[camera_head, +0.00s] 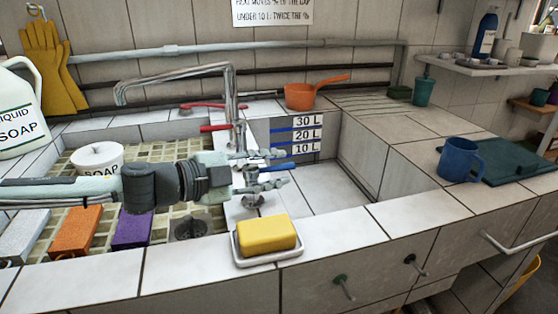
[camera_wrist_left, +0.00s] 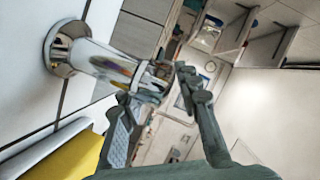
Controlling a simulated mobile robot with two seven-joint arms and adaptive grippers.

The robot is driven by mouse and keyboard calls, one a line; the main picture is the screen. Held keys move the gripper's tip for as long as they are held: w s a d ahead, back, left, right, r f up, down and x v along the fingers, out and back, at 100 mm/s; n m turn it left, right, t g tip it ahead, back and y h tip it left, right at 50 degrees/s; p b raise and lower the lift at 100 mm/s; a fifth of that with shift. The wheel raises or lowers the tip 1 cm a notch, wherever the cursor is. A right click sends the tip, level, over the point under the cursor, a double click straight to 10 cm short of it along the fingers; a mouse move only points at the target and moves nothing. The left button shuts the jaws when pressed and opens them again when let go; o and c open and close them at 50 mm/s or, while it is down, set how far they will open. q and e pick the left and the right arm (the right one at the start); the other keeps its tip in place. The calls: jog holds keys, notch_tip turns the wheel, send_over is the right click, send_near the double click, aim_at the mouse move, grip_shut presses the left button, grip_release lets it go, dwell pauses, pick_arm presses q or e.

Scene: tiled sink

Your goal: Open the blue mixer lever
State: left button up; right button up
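The chrome mixer body (camera_head: 252,188) stands on the white tiles. My left gripper (camera_head: 272,168) reaches in from the left at the mixer, its fingers overlapping the lever area. In the left wrist view, its two fingers (camera_wrist_left: 158,107) are spread, with a chrome fitting (camera_wrist_left: 105,62) reaching towards the gap between them. Contact cannot be told, and the blue lever is not clearly seen there. My right gripper is out of view.
A yellow sponge (camera_head: 267,235) in a white dish lies just in front of the mixer. The tall faucet (camera_head: 229,95) and red levers (camera_head: 214,128) stand behind. The sink basin (camera_head: 325,188) is open to the right. A blue mug (camera_head: 458,160) stands far right.

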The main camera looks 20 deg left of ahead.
pick_arm(q)
jog(key=shift+x, duration=0.8)
jog(key=shift+c, duration=0.6)
grip_shut()
